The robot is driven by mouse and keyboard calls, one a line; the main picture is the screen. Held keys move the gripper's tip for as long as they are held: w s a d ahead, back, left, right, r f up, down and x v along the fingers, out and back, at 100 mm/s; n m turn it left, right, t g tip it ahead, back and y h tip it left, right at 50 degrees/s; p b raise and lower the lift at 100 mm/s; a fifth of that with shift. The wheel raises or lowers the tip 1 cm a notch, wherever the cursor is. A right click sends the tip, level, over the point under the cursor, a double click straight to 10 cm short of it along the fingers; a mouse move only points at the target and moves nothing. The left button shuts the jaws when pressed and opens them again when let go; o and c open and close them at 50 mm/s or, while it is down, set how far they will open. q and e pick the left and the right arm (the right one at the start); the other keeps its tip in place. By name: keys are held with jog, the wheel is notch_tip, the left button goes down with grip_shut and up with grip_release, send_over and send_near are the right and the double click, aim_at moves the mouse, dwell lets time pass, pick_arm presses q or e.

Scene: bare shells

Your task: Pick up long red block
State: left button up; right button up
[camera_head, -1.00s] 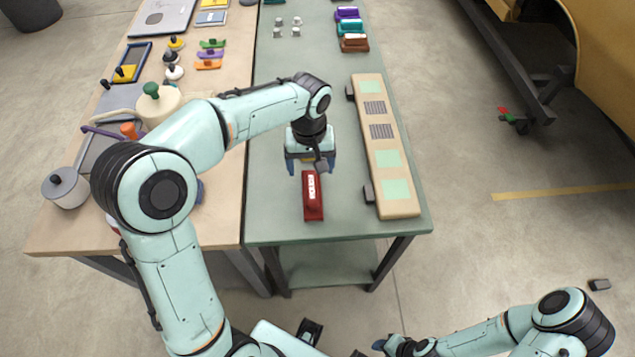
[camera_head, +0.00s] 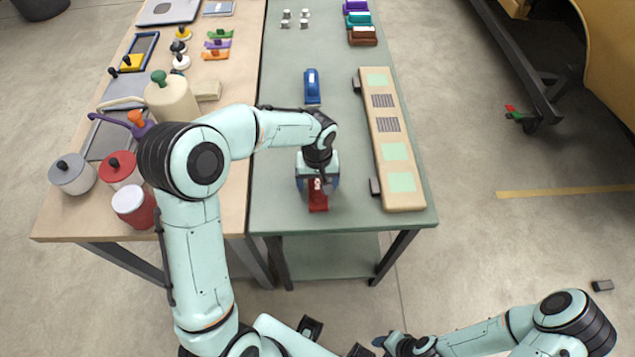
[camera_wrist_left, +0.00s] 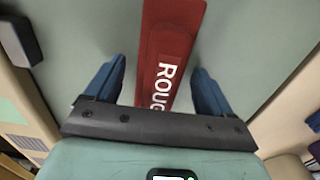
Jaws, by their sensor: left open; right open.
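The long red block (camera_head: 318,198) lies on the green table near its front edge. In the left wrist view the red block (camera_wrist_left: 172,45) bears white letters reading "ROUG", and part of it is cut off by the top edge of the view. My left gripper (camera_head: 318,186) is over the block. In the left wrist view its blue fingers (camera_wrist_left: 160,75) are open, one on each side of the block, with a gap on both sides. My right gripper (camera_head: 385,343) is low at the bottom of the head view, away from the table.
A long beige board (camera_head: 391,140) with green and striped patches lies right of the block. A blue block (camera_head: 312,86) lies farther back. Brown (camera_head: 362,36), teal and purple blocks stand at the back right. The wooden table (camera_head: 222,110) at left holds pots and several small items.

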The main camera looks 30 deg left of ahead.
pick_arm(q)
jog(key=c, duration=1.2)
jog(key=shift+r, duration=0.2)
notch_tip(320, 180, up, 20)
jog(key=shift+f+p, duration=0.15)
jog(key=shift+p, duration=0.95)
pick_arm(e)
jog(key=w+r, duration=0.2)
jog(key=r, duration=0.1)
